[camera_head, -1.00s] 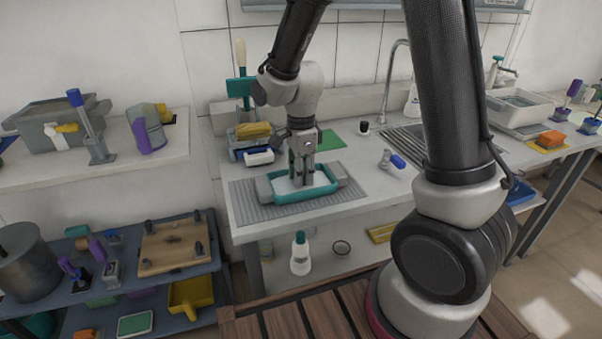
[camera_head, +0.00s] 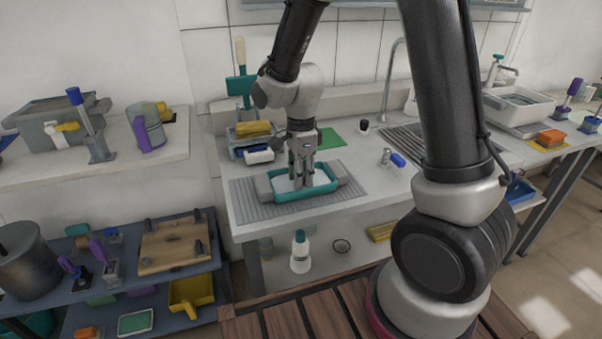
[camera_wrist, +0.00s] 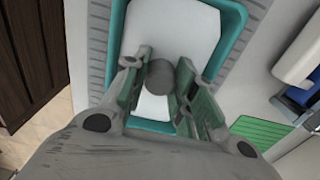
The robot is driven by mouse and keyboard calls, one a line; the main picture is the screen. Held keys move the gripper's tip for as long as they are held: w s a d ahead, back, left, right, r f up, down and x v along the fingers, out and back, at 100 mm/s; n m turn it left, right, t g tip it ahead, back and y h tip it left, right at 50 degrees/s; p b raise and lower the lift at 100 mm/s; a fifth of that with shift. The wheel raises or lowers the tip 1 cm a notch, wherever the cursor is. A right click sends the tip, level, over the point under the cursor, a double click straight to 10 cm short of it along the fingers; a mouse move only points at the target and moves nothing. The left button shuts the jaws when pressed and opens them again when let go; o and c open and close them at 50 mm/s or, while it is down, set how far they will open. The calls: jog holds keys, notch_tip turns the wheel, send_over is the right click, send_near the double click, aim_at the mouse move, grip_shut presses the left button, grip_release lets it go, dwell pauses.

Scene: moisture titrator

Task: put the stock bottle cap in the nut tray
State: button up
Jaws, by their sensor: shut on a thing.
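My gripper (camera_head: 301,184) points down over a teal-rimmed tray (camera_head: 280,196) with a white floor and grey end blocks, taken as the nut tray. In the wrist view my gripper (camera_wrist: 160,88) has its green-padded fingers on either side of a small grey round piece (camera_wrist: 160,76). This looks like the stock bottle cap, and the fingers are shut on it. The piece is above the white floor of the tray (camera_wrist: 207,72) and inside its rim as seen from the wrist. Its height over the floor is hard to tell. In the head view the fingers hide it.
The tray stands on a grey ribbed mat (camera_head: 245,207). A bin with a yellow sponge (camera_head: 252,130) is behind it, and a green mat (camera_head: 330,138) lies behind right. A blue-handled item (camera_head: 397,159) lies near the sink. A white bottle (camera_head: 300,258) stands on the shelf below.

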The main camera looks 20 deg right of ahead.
jog(key=shift+f, duration=0.15)
jog(key=o, duration=0.8)
jog(key=shift+c, duration=0.2)
jog(key=shift+r, duration=4.5)
notch_tip(320, 180, up, 12)
